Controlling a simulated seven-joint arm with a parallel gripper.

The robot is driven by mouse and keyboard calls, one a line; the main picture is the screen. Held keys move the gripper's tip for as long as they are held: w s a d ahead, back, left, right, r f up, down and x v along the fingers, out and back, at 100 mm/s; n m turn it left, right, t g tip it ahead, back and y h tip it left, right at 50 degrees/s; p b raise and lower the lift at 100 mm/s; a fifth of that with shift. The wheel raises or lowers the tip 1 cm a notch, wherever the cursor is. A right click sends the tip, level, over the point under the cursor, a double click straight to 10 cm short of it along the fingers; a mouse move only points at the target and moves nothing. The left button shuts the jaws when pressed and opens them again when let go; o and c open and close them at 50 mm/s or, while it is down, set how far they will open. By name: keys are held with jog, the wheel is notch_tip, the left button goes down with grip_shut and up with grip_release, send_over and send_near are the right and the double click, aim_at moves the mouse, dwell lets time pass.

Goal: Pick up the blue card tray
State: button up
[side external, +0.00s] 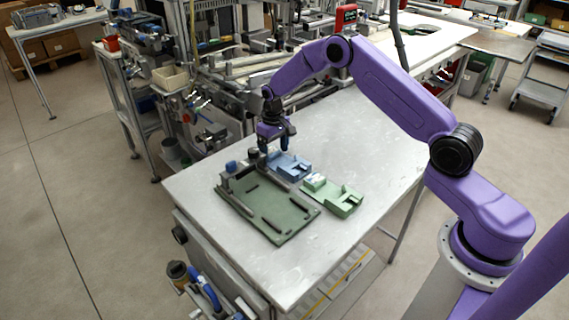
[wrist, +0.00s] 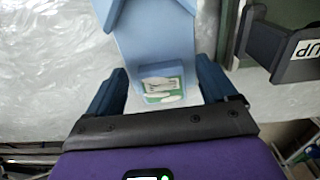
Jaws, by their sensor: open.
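The blue card tray (side external: 290,166) lies on the metal table, beside the dark green fixture plate. In the wrist view the blue tray (wrist: 155,45) runs from the top edge down between my fingers, with a green and white patch at its near end. My gripper (side external: 274,151) is open and points down at the tray's far left end. In the wrist view the gripper's fingers (wrist: 162,75) stand on either side of the tray's near end, with a gap visible at the left. I cannot tell whether either finger touches it.
A light green tray (side external: 345,201) lies to the right of the blue one. The fixture plate (side external: 262,212) has raised dark blocks; a dark bracket marked "UP" (wrist: 292,52) is close to my right finger. The table (side external: 350,130) is clear behind and right.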

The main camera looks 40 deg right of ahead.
jog(key=shift+f, duration=0.2)
jog(key=c, duration=1.3)
jog(key=shift+o, duration=0.2)
jog(key=shift+r, duration=0.1)
